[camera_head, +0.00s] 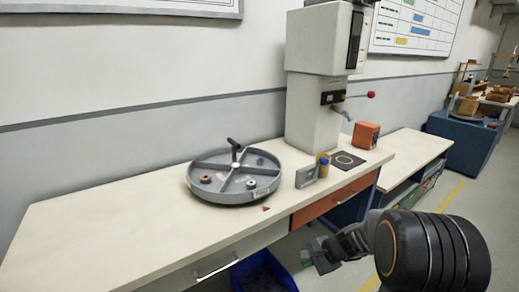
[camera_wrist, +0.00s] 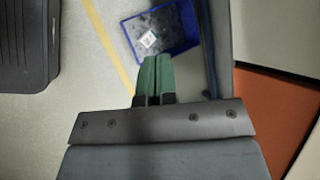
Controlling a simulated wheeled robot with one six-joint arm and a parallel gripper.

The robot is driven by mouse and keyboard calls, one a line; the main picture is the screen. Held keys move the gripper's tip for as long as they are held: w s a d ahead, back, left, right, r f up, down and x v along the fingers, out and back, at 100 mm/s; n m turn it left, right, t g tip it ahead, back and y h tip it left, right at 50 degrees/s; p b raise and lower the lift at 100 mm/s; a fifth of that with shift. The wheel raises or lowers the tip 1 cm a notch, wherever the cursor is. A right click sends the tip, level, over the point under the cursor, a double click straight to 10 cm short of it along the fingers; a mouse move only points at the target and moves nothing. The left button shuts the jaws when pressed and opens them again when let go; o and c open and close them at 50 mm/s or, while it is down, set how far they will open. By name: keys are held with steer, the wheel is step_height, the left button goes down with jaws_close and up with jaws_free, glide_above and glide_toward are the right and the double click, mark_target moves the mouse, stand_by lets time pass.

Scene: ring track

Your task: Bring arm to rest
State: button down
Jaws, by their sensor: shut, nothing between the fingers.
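My gripper (camera_head: 318,257) is at the lower right of the head view, off the front edge of the workbench and clear of everything on it. In the wrist view its two green fingers (camera_wrist: 154,76) are together and hold nothing. They point down toward the floor, where a blue bin (camera_wrist: 180,33) shows beyond the fingertips. My arm reaches in from the right in the head view.
The blue bin (camera_head: 264,275) stands on the floor below. Open floor lies at the right.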

steer(key=s+r+n+h+p, duration=0.2)
steer(key=s+r+n+p, duration=0.2)
steer(key=r, duration=0.5)
steer(key=s+r+n+h+p, duration=0.2)
steer(key=s+r+n+p, duration=0.2)
steer(key=s+r, duration=0.3)
steer(key=s+d+r+n+h+p, duration=0.1)
steer(key=s+r+p, duration=0.4)
steer(key=r, duration=0.7)
steer(key=n+h, duration=0.1)
steer(key=n, duration=0.1)
steer(key=shift+s+r+n+t+h, duration=0.35)
steer(key=shift+n+t+h, duration=0.05)
